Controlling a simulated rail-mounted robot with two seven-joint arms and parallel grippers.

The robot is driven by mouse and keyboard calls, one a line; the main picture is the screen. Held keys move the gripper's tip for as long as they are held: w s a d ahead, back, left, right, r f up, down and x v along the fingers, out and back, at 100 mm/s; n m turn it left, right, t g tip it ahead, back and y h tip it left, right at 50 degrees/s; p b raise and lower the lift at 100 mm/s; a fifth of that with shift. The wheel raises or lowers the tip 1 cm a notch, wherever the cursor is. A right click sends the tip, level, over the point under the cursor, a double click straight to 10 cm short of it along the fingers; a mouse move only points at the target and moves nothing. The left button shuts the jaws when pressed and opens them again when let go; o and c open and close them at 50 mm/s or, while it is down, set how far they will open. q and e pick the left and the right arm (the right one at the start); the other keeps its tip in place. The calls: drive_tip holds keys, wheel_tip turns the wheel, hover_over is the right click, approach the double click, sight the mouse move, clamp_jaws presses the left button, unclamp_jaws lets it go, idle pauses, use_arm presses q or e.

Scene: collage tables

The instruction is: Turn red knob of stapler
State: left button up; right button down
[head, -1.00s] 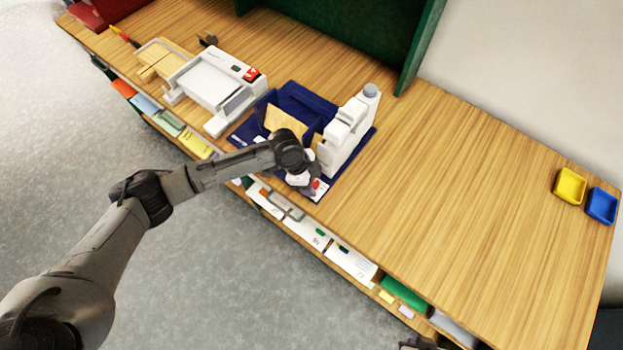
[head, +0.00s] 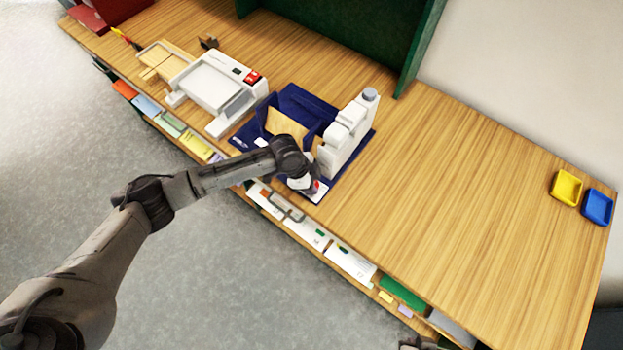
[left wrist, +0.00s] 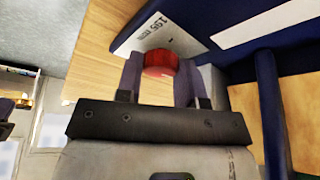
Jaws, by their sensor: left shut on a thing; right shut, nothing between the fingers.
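The stapler (head: 345,138) is a tall white machine with a grey cap, standing on a dark blue base (head: 357,157) at the front of the wooden table. Its red knob (left wrist: 160,63) is between the two fingers of my left gripper (left wrist: 159,80), beside a white label plate marked in mm. In the head view the red knob (head: 317,186) shows only partly, beside my left gripper (head: 310,190). The left gripper is shut on the knob. My right gripper (head: 420,344) barely shows as a dark part at the bottom edge, away from the stapler.
A white machine with a tray (head: 212,88) and a red switch stands left of the stapler. A yellow tray (head: 566,188) and a blue tray (head: 598,207) lie at the far right. A green panel (head: 425,45) rises behind. The table right of the stapler is clear.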

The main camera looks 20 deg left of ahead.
use_arm(q)
drive_tip(key=n+t+y+p, duration=0.1)
drive_tip(key=n+p, duration=0.2)
drive_tip(key=p, duration=0.1)
drive_tip(key=n+t+p, duration=0.1)
drive_tip(key=n+p, duration=0.3)
drive_tip(key=p, duration=0.1)
drive_tip(key=n+t+y+p, duration=0.1)
drive_tip(key=n+p, duration=0.2)
drive_tip(key=p, duration=0.1)
drive_tip(key=shift+s+d+r+n+y+p, duration=0.25)
drive_tip(key=shift+d+n+y+p, duration=0.05)
drive_tip(key=shift+n, duration=0.1)
drive_tip(key=shift+n+p, duration=0.35)
drive_tip(key=shift+n, duration=0.05)
drive_tip(key=n+y+p, duration=0.1)
drive_tip(key=n, duration=0.1)
drive_tip(key=shift+d+f+n+p, duration=0.1)
drive_tip(key=shift+n+p, duration=0.2)
drive_tip(key=shift+n, duration=0.1)
drive_tip(key=shift+n+y+p, duration=0.3)
drive_tip(key=shift+n+y, duration=0.2)
drive_tip(key=shift+n, duration=0.4)
drive_tip(key=shift+f+n+y, duration=0.15)
drive_tip(key=shift+n+y, duration=0.25)
drive_tip(key=shift+n, duration=0.7)
drive_tip(key=shift+n+y, duration=0.5)
drive_tip(key=shift+n, duration=0.6)
drive_tip(key=shift+w, duration=0.1)
